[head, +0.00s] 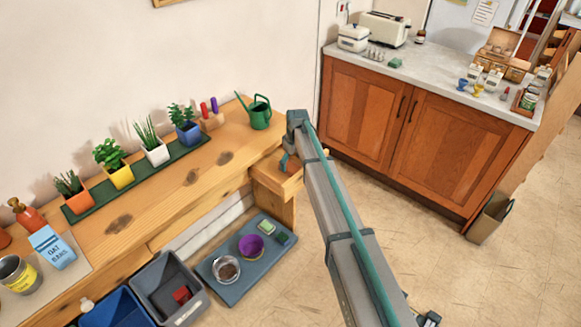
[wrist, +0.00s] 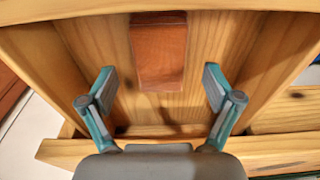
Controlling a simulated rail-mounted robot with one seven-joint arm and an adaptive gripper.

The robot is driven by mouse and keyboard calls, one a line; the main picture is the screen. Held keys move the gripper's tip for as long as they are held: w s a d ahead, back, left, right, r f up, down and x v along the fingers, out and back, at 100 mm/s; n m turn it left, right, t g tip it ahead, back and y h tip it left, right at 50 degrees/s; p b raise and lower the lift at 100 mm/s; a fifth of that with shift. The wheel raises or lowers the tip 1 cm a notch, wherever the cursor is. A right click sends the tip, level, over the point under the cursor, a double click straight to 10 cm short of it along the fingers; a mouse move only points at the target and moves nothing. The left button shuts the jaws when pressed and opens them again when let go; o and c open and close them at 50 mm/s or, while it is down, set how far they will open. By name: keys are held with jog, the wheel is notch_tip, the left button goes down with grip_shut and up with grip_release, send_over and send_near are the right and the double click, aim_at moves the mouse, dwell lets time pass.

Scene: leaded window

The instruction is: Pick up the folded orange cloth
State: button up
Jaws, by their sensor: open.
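The folded orange cloth (wrist: 158,50) lies as a flat reddish-orange oblong on the bottom of an open wooden drawer (wrist: 85,40). My gripper (wrist: 158,80) is open, with one finger to the left and one to the right of the cloth's near end. Neither finger touches it in the wrist view; the height between them is hard to tell. In the head view the drawer (head: 262,172) sticks out from the bench's right end, and a bit of orange (head: 292,165) shows in it beside my arm, which hides the rest.
The drawer walls stand close around my gripper. The wooden bench (head: 190,190) bears potted plants and a green watering can (head: 260,113). Below are a blue-grey mat (head: 228,287) with bowls and a grey bin (head: 160,280). A cabinet (head: 400,130) stands right; the floor between is clear.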

notch_tip(320, 180, down, 2)
jog(key=shift+w+a+f, duration=0.1)
jog(key=c, duration=1.1)
jog(key=shift+r, duration=0.25)
jog(key=shift+c, duration=0.2)
jog(key=shift+r+b, duration=0.5)
jog(key=shift+r, duration=0.05)
jog(key=s+r+b, duration=0.5)
jog(key=s+r, duration=0.6)
jog(key=s, duration=0.3)
jog(key=shift+d+r, duration=0.3)
jog(key=shift+d, duration=0.15)
